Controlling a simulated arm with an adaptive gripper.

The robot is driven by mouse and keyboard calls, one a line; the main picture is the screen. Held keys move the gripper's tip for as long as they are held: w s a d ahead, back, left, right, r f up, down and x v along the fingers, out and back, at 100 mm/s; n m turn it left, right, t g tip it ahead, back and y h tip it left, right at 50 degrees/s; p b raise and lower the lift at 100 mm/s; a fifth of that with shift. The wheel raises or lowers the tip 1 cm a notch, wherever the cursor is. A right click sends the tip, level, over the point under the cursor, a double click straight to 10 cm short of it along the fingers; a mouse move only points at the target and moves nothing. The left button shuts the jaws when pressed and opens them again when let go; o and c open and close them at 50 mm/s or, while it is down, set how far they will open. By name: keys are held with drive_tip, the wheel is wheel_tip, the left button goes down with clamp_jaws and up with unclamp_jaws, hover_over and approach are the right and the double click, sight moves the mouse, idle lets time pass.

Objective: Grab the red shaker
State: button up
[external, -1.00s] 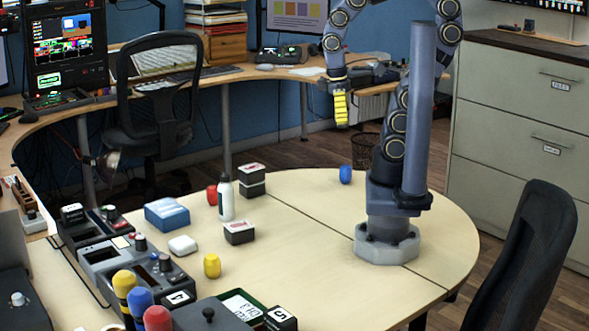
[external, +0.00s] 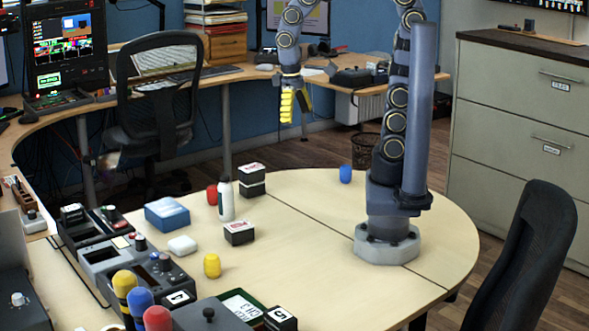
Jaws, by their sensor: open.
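A small red shaker (external: 212,194) stands upright on the pale table, just left of and partly behind a white bottle (external: 226,199). My gripper (external: 287,118) has yellow fingers and hangs in the air, pointing down, above the back part of the table. It is open and empty, well above the red shaker and to its right, apart from it. A blue shaker (external: 346,174) stands at the back right of the table, and a yellow shaker (external: 212,265) stands nearer the front.
Dark boxes (external: 252,180) stand right of the bottle, with another box (external: 239,233) in front of it. A blue box (external: 167,213) and a white rounded item (external: 182,245) lie to the left. Control consoles (external: 135,270) fill the left side. The table's middle (external: 305,235) is clear.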

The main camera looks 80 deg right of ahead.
drive_tip(key=w+d+f+m, duration=0.2)
drive_tip(key=w, duration=0.3)
drive_tip(key=w+d+f+m, duration=0.2)
drive_tip(key=w, duration=0.3)
drive_tip(key=m+t, duration=0.1)
drive_tip(key=m, duration=0.9)
hover_over(213, 198)
drive_tip(key=d, duration=0.2)
drive_tip(key=f, duration=1.8)
drive_tip(key=shift+w+a, duration=0.1)
drive_tip(key=shift+w, duration=0.2)
drive_tip(key=shift+d+f+m, duration=0.2)
drive_tip(key=shift+f+m, duration=0.1)
drive_tip(key=shift+f, duration=0.45)
wheel_tip(213, 198, down, 7)
drive_tip(key=shift+s+a, duration=0.15)
drive_tip(key=shift+c, duration=0.4)
drive_tip(key=c, duration=1.1)
